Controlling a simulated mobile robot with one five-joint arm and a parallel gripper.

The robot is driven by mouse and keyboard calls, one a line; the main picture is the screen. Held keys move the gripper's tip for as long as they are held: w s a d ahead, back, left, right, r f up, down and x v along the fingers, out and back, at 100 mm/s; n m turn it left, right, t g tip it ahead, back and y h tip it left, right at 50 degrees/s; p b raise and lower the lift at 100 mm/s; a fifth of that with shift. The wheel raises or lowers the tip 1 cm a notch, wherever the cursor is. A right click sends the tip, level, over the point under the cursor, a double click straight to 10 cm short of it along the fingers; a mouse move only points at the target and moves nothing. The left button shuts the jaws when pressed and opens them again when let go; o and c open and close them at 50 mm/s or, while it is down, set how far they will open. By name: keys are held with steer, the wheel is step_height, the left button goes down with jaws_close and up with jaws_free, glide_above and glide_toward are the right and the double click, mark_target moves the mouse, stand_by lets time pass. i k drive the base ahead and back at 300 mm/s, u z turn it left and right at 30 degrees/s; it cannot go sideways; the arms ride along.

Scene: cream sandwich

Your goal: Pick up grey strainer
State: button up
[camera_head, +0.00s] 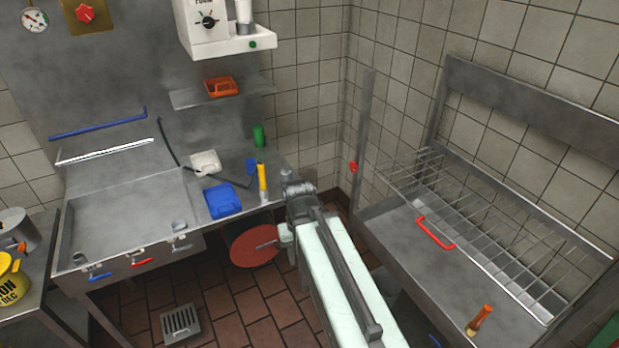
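I cannot pick out a grey strainer for certain. A dark long-handled tool (240,182) lies on the counter behind the blue tray. My arm reaches up from the bottom centre, and my gripper (290,192) is at the counter's right end, right of the yellow bottle. Its fingers are too small and dark to read, and I cannot tell whether it holds anything.
A steel table (423,268) with a wire rack is at right. Tiled floor shows front left.

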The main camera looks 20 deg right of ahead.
mark_target(286, 173)
steer(key=z, duration=0.15)
steer(key=i, duration=1)
